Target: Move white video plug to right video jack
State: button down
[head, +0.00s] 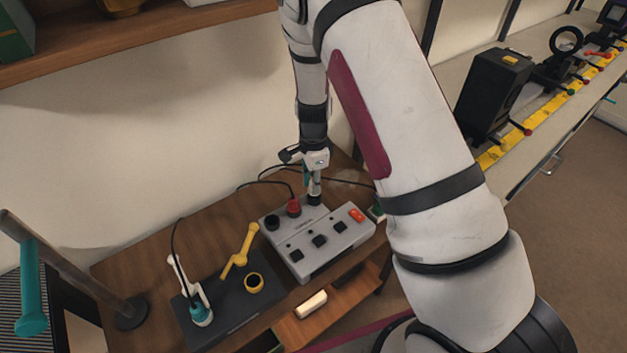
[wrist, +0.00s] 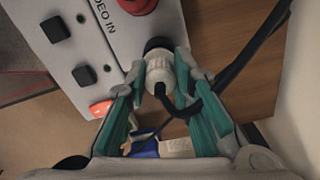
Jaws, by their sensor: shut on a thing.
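The grey video box (head: 335,245) stands on the wooden desk; "VIDEO IN" lettering shows on it in the wrist view (wrist: 112,50). Along its back edge are a black jack (head: 272,222) at left, a red plug or jack (head: 294,207) in the middle, and a black right jack (head: 314,200) under my gripper (head: 314,184). In the wrist view my gripper (wrist: 160,85) is shut with its teal fingers on the white video plug (wrist: 160,72). The plug's front meets the black ring of the right jack (wrist: 158,45). I cannot tell how deep it sits. Its black cable trails from its back.
Left of the box is a dark mat (head: 235,305) with a yellow lever piece (head: 240,250), a yellow ring (head: 254,283) and a white-and-teal tool (head: 200,312). A cream block (head: 311,304) lies in the front tray. Black cables run behind the box, near the wall.

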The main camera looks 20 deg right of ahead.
jog(key=shift+f+b, duration=0.55)
jog(key=shift+f, duration=0.5)
dwell(0.4)
jog(key=c, duration=1.3)
grip_release()
jog(key=shift+r, duration=0.15)
